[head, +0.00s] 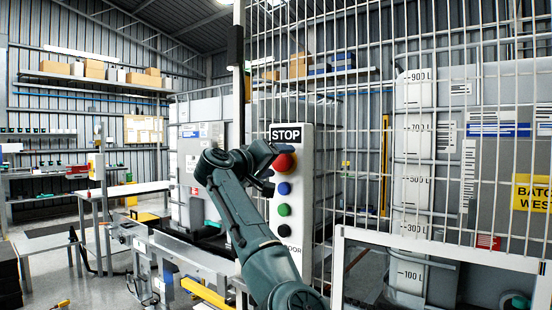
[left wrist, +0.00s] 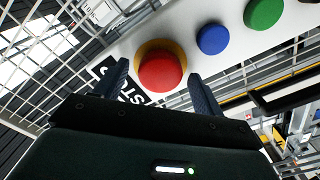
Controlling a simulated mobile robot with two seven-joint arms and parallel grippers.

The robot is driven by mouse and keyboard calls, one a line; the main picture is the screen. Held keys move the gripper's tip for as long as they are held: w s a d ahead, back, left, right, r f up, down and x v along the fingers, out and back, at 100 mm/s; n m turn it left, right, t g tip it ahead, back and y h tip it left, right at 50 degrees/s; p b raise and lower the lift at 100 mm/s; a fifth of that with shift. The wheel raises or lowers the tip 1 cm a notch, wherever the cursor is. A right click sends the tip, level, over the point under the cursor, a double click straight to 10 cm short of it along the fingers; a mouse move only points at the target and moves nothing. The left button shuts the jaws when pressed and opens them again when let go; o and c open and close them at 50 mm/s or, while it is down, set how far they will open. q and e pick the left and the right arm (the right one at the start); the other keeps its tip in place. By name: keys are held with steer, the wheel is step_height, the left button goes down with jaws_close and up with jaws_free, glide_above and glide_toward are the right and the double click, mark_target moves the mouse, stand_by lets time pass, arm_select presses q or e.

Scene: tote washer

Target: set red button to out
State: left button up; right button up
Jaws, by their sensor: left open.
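The red button (head: 285,162) is a mushroom-shaped knob on a yellow collar, below the STOP sign (head: 285,133) on a white control panel (head: 305,190). In the left wrist view the red button (left wrist: 161,72) lies just beyond and between the two fingers of my left gripper (left wrist: 160,85). The fingers are apart and no contact with the knob can be made out. In the head view my left gripper (head: 266,168) is at the panel, just left of the button and partly in front of it. My right gripper is not in view.
Below the red button the panel carries a blue button (head: 284,188), a green button (head: 284,210) and a black one (head: 284,231). A wire mesh fence (head: 350,120) stands behind and right of the panel. A conveyor (head: 190,258) runs at the lower left.

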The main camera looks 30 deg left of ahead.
arm_select(q)
steer(key=shift+w, duration=0.1)
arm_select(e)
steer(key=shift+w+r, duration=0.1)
arm_select(q)
steer(key=shift+c, duration=0.3)
steer(key=c, duration=1.3)
steer(key=shift+s+a+f+b, duration=0.15)
steer(key=shift+s+f+b, duration=0.1)
steer(key=shift+s+b, duration=0.45)
steer(key=shift+b, duration=0.05)
steer(key=shift+s+r, duration=0.1)
steer(key=shift+r, duration=0.05)
steer(key=o, duration=1.4)
steer(key=shift+c, duration=0.2)
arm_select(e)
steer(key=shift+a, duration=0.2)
